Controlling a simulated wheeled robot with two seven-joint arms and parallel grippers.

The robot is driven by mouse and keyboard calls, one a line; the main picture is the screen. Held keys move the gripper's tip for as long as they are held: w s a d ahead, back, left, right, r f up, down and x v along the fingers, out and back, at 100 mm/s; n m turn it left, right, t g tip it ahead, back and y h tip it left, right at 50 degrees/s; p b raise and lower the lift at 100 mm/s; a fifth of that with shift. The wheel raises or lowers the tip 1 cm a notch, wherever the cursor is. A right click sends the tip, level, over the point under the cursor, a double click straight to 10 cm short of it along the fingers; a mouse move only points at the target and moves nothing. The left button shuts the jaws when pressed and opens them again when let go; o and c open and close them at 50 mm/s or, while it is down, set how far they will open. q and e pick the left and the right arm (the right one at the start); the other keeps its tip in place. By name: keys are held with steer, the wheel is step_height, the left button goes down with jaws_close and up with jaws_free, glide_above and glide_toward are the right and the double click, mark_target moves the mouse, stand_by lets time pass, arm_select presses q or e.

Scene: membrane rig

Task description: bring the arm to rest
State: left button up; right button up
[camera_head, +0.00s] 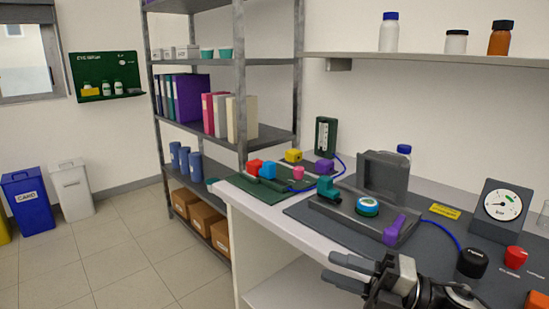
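My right gripper (331,268) is at the bottom centre, in front of the bench's front edge. Its two dark fingers point left and stand apart, with nothing visible between them. The membrane rig (340,213) sits on a dark mat behind it, with a raised grey frame (382,177), a blue and white round piece (367,205), a teal part (327,188) and a purple handle (394,231). The gripper appears apart from the rig. My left gripper is not in view.
A green tray (262,190) with coloured blocks lies at the bench's left end. A pressure gauge (501,206), a black knob (472,262) and a red knob (515,257) stand at right. A blue tube (441,228) crosses the mat. The floor (110,260) at left is clear.

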steer(key=s+d+f+m+t+h, duration=0.1)
steer(key=s+f+m+t+h, duration=0.1)
steer(key=s+f+m+h, duration=0.6)
steer(key=s+d+f+m+t+h, duration=0.2)
steer(key=s+f+m+h, duration=0.6)
steer(key=f+m, duration=1.1)
steer(key=s+m, duration=0.2)
steer(key=m, duration=0.2)
